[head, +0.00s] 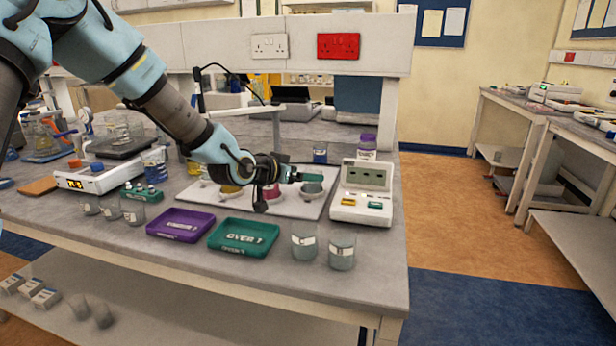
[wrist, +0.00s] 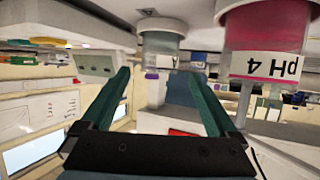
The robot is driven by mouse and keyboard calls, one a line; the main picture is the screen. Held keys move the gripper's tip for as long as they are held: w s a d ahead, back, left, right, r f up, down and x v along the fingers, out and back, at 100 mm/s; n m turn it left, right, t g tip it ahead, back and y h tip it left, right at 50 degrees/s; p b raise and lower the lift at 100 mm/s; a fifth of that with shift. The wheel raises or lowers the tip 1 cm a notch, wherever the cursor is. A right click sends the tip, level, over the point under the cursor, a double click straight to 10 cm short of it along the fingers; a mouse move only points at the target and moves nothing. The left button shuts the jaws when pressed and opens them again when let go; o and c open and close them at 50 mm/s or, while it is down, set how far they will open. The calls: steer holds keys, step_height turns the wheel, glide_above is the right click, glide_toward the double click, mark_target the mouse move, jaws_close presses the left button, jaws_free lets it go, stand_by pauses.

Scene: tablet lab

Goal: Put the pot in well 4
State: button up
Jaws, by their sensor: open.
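A pot with grey-green contents (head: 312,186) stands on a white board (head: 312,211) near its right side. In the upside-down wrist view a clear labelled pot (wrist: 160,52) lies ahead, between the lines of my fingers; its single label mark is hard to read. My gripper (head: 306,177) is open and level beside the grey-green pot; its teal fingers (wrist: 163,78) show nothing held between them. A pink pot labelled pH 4 (wrist: 265,55) is close, to the right in the wrist view; a pink pot (head: 271,190) also shows in the head view. Well numbers are not readable.
A white instrument (head: 363,205) is right of the board. Purple (head: 181,225) and green (head: 243,238) trays and two beakers (head: 304,243) stand in front. A purple-capped jar (head: 367,147) is behind.

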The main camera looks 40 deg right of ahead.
steer(key=v, duration=0.9)
steer(key=shift+b, duration=0.35)
